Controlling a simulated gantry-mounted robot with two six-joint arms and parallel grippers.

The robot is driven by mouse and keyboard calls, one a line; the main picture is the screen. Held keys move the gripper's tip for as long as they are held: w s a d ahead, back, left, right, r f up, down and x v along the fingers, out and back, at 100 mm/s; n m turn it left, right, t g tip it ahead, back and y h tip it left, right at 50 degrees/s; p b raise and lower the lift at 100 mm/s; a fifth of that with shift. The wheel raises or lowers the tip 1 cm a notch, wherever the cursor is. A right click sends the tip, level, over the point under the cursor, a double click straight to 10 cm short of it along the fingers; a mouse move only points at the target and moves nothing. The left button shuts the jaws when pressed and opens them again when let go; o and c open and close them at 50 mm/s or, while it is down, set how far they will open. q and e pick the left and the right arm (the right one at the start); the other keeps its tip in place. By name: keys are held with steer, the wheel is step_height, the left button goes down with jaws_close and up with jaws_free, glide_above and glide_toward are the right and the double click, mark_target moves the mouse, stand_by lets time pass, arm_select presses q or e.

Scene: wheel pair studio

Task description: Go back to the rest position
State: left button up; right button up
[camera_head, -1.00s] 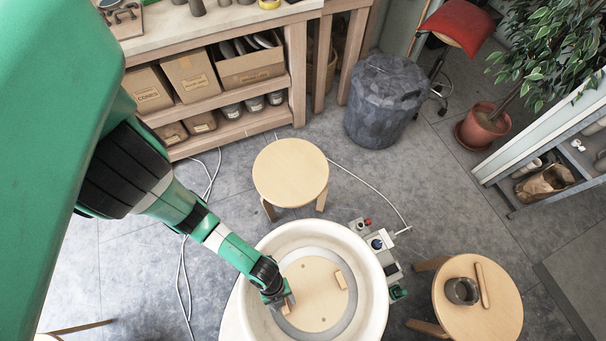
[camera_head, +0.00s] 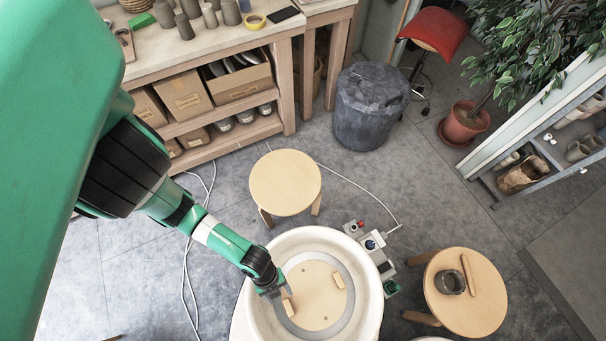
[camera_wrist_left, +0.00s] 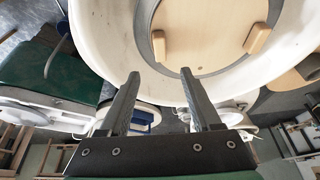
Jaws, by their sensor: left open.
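My left gripper (camera_head: 274,291) reaches in from the left over the near-left part of the white wheel basin (camera_head: 373,304). It is open, and nothing is between its fingers in the left wrist view (camera_wrist_left: 160,74). A round wooden bat (camera_head: 316,308) lies on the grey wheel head (camera_head: 346,322) inside the basin. Two small wooden blocks sit on the bat, the left block (camera_head: 287,307) beside my fingertips and the right block (camera_head: 340,281) opposite. Both blocks show beyond the fingers in the left wrist view. My right gripper is not in view.
A wooden stool (camera_head: 285,182) stands behind the basin. Another stool (camera_head: 480,316) at the right holds a grey pot (camera_head: 450,282) and a wooden tool (camera_head: 469,275). A workbench with shelves (camera_head: 225,136) stands at the back.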

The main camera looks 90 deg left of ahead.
arm_select(q)
steer(key=shift+r, duration=0.25)
stand_by(0.5)
